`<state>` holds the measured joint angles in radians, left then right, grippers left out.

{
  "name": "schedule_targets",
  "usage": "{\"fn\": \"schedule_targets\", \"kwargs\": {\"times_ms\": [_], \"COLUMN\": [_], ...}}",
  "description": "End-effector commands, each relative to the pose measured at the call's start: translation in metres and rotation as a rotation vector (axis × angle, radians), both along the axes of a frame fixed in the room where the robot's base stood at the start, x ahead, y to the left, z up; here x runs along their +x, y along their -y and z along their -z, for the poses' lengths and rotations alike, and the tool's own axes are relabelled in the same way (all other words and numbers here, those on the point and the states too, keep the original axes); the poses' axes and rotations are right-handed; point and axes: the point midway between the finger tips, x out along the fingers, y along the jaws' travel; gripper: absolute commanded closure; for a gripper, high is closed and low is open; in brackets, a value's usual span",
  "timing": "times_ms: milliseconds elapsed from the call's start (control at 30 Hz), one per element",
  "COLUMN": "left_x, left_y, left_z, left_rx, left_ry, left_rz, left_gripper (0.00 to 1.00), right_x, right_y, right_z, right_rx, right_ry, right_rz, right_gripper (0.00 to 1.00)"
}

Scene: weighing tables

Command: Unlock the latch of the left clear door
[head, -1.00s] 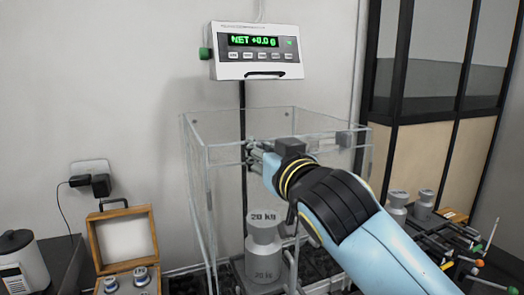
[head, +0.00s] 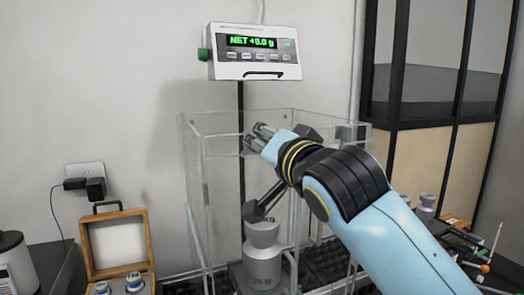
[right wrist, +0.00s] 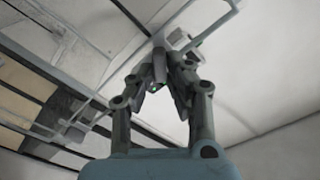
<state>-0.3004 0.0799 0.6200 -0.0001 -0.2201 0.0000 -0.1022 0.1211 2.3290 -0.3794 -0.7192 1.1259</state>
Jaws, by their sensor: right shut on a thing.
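The clear-walled enclosure (head: 222,122) stands in the middle of the head view, with see-through panels and thin pale frame edges. My right gripper (head: 254,138) is at the upper part of its front, left of centre. In the right wrist view, my right gripper (right wrist: 160,72) has its fingers closed together on a small grey latch piece (right wrist: 159,58) at a pale frame bar. The fingers hide most of the latch, so I cannot tell its position. The left clear door (head: 196,190) appears as a thin panel; I cannot tell whether it is ajar. My left gripper is not in view.
A grey 20 kg weight (head: 262,262) stands inside the enclosure, with a dark bar (head: 266,201) in front of its top. The scale display (head: 254,52) hangs above. An open wooden box (head: 118,245) with small weights is at the left. More weights stand at the right.

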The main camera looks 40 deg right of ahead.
Motion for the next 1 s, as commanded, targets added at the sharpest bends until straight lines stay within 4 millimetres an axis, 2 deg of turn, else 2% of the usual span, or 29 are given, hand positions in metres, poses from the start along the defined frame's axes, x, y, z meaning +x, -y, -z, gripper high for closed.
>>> {"fn": "schedule_targets", "kwargs": {"times_ms": [600,1000], "left_x": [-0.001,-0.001], "left_y": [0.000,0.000], "left_z": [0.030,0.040], "left_rx": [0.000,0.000], "left_ry": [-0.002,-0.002], "left_rz": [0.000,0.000], "left_gripper": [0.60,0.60], "right_x": [-0.001,-0.001], "right_y": [0.003,0.003], "right_z": [0.005,0.007], "right_rx": [0.555,0.790], "right_ry": [0.135,0.189], "right_rz": [0.000,0.001], "right_gripper": [1.00,1.00]}}
